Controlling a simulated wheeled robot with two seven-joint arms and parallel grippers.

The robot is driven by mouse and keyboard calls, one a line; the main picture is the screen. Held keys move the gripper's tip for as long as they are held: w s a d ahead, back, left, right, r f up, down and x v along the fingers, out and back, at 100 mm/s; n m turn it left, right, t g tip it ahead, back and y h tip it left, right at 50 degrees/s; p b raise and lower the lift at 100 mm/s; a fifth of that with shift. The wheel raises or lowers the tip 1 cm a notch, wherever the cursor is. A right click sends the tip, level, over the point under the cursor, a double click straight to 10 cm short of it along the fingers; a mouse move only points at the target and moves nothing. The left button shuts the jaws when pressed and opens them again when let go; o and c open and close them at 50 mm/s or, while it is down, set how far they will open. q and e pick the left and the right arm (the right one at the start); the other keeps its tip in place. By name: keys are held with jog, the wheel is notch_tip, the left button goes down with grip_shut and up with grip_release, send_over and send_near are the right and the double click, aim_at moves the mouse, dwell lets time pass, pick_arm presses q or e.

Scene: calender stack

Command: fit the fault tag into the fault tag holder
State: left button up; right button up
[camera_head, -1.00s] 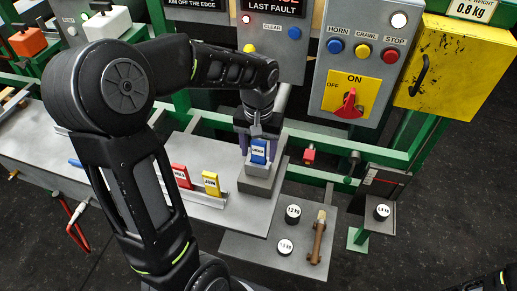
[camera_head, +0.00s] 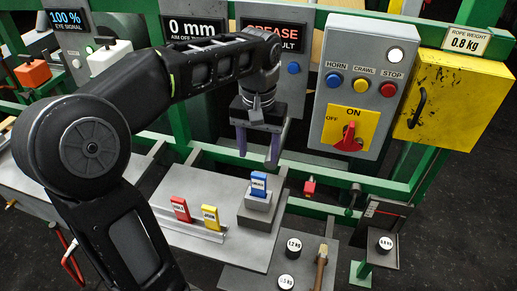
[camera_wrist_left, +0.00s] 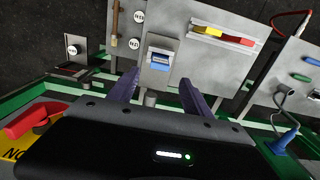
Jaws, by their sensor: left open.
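A blue tag (camera_head: 259,184) with a white label stands upright in the grey block-shaped holder (camera_head: 257,211) on the grey plate. The label is too small to read surely. In the left wrist view, the blue tag (camera_wrist_left: 159,62) shows beyond the fingers, roughly between them. My left gripper (camera_head: 258,158) is open and empty, above and behind the holder, apart from the tag. A red tag (camera_head: 180,208) and a yellow tag (camera_head: 210,216) stand in a rail left of the holder. My right gripper is out of view.
A display (camera_head: 275,36) reads GREASE, LAST FAULT. The control box (camera_head: 365,85) with a red switch and the yellow box (camera_head: 462,95) stand behind to the right. Round weights (camera_head: 293,244) and a wooden-handled tool (camera_head: 321,265) lie in front. A green rail (camera_head: 345,180) runs behind the holder.

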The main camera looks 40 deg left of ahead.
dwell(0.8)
pick_arm(q)
jog(key=w+d+f+m+t+h, duration=0.15)
jog(key=w+d+f+t, duration=0.3)
jog(key=w, duration=0.55)
jog(key=d+f+h, duration=0.1)
jog(key=d+f, duration=0.4)
jog(key=f, duration=0.4)
jog(key=d+f+h, duration=0.1)
jog(key=d+f, duration=0.5)
jog(key=f, duration=0.2)
jog(key=s+d+f+g, duration=0.2)
jog(key=s+d+f, duration=0.2)
jog(key=s+f, duration=0.6)
jog(key=s+d+f+g, duration=0.2)
jog(key=s+d+f, duration=0.3)
jog(key=s+f, duration=0.5)
jog(key=s, duration=0.4)
jog(key=shift+s+h, duration=0.35)
jog(key=shift+s, duration=0.05)
jog(key=shift+m, duration=0.25)
